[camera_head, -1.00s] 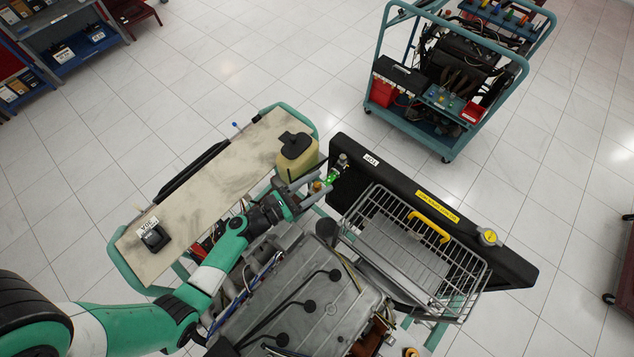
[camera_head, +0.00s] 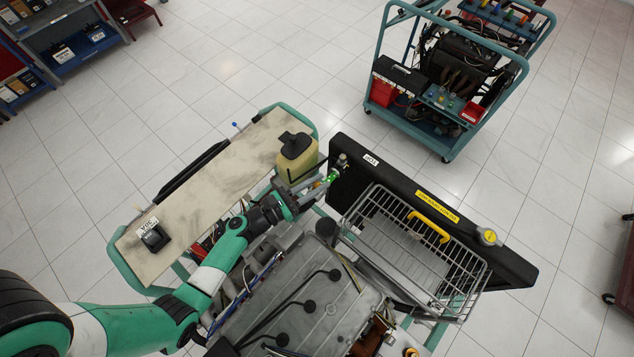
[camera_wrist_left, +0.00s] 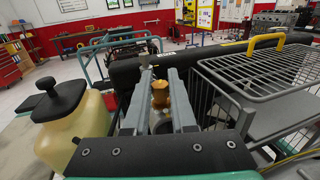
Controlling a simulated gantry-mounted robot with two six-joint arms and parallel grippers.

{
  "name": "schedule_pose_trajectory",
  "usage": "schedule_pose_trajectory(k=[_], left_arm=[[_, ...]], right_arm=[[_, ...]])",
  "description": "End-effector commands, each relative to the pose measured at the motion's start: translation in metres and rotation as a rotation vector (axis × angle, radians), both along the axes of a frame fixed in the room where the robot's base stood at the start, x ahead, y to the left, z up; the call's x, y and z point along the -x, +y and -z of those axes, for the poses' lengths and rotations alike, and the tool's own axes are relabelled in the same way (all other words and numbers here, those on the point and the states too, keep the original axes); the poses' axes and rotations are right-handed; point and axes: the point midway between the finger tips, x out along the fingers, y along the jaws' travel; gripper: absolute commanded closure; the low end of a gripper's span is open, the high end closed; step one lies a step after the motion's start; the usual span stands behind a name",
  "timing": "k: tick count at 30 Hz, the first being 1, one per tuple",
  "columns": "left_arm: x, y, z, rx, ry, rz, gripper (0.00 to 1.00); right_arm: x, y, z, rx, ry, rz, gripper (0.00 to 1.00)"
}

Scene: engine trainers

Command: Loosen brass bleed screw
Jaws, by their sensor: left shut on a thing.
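The brass bleed screw (camera_wrist_left: 160,93) shows in the left wrist view as a small brass-coloured piece between the two grey fingers of my left gripper (camera_wrist_left: 161,80). The gripper is shut on it, with a finger on each side. In the head view my left gripper (camera_head: 314,183) reaches in from the left to the gap between the engine and the black radiator (camera_head: 370,175). The screw is mostly hidden by the fingers there. Its lower end and thread cannot be made out. My right gripper is not in view.
A yellowish reservoir with a black cap (camera_head: 297,158) stands close to the gripper's left. A wire basket with a yellow handle (camera_head: 430,228) lies to the right, beside the radiator. A bench board (camera_head: 200,200) is at left. A second engine trolley (camera_head: 450,80) stands farther back.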

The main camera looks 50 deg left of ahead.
Motion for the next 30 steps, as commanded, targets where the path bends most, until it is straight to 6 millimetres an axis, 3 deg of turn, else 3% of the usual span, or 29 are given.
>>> schedule_pose_trajectory(k=[23,24,28,30], left_arm=[[0.0000,-0.0001,-0.0004,0.000,-0.001,0.001,1.00],[0.0000,-0.0001,-0.0004,0.000,-0.001,0.001,0.74],[0.0000,-0.0001,-0.0004,0.000,-0.001,0.000,0.51],[0.0000,-0.0001,-0.0003,0.000,-0.001,0.000,0.46]], right_arm=[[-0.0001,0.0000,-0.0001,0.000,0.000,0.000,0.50],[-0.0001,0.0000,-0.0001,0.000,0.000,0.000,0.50],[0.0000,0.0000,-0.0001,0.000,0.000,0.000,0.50],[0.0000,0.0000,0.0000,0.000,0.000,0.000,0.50]])
